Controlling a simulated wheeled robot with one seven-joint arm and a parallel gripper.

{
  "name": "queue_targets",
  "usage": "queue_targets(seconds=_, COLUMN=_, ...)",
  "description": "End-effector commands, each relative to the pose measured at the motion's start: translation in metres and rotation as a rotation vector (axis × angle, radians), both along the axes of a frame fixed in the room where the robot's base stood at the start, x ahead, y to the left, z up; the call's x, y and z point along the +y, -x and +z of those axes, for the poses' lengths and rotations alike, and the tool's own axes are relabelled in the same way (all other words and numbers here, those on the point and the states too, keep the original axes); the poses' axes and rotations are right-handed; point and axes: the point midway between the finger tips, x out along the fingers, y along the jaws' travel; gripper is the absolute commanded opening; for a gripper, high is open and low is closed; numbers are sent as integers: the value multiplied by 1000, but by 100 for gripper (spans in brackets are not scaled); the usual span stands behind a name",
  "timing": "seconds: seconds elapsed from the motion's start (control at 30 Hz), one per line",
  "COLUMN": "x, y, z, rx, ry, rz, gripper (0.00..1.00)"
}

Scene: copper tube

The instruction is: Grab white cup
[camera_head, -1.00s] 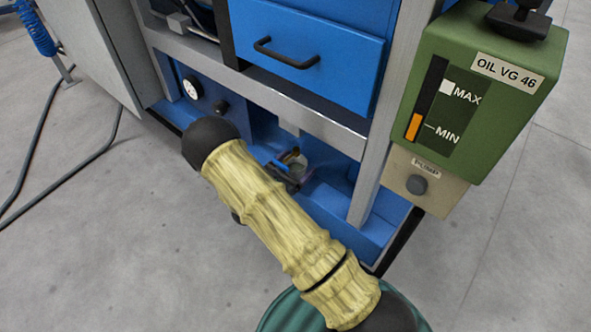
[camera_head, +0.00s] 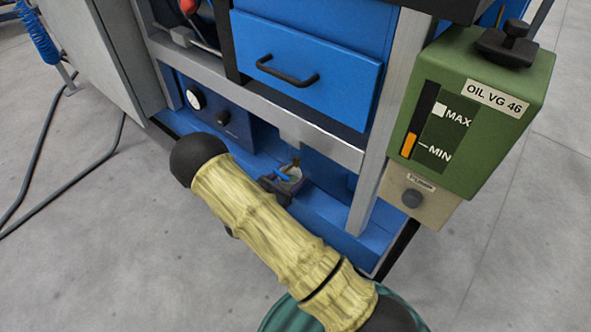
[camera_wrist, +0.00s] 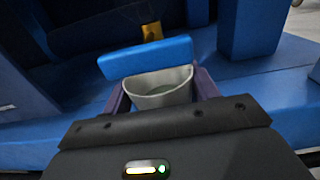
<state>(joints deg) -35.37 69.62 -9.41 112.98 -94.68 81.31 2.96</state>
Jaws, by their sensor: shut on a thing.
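The white cup (camera_wrist: 158,92) is held between the two purple fingers of my gripper (camera_wrist: 162,95) in the wrist view. Its open rim faces up toward the camera, and its lower part is hidden by my gripper's dark body. A blue bar (camera_wrist: 147,57) crosses just beyond the rim; I cannot tell whether it touches the cup. In the head view, the cup (camera_head: 293,174) is small beside my gripper (camera_head: 286,184), low in the blue bay. My yellowish arm link covers part of the area in front.
A yellow piece (camera_wrist: 152,31) stands beyond the blue bar. The blue shelf (camera_head: 335,218) lies under the bay, with a grey post (camera_head: 388,120) at its right. A blue drawer (camera_head: 310,60) is above. A green oil box (camera_head: 478,120) is at the right.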

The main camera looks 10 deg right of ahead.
Motion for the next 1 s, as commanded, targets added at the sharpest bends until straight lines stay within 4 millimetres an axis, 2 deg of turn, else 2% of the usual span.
queue_targets(seconds=0.03, x=11, y=7, z=6, rx=2, ry=3, rz=5, gripper=32)
queue_targets(seconds=0.3, x=72, y=52, z=6, rx=-2, ry=1, rz=4, gripper=32)
queue_targets(seconds=0.5, x=107, y=79, z=4, rx=-2, ry=1, rz=1, gripper=32)
queue_targets(seconds=0.7, x=122, y=90, z=1, rx=-3, ry=0, rz=-2, gripper=32)
queue_targets(seconds=1.0, x=124, y=91, z=0, rx=-3, ry=0, rz=-2, gripper=32)
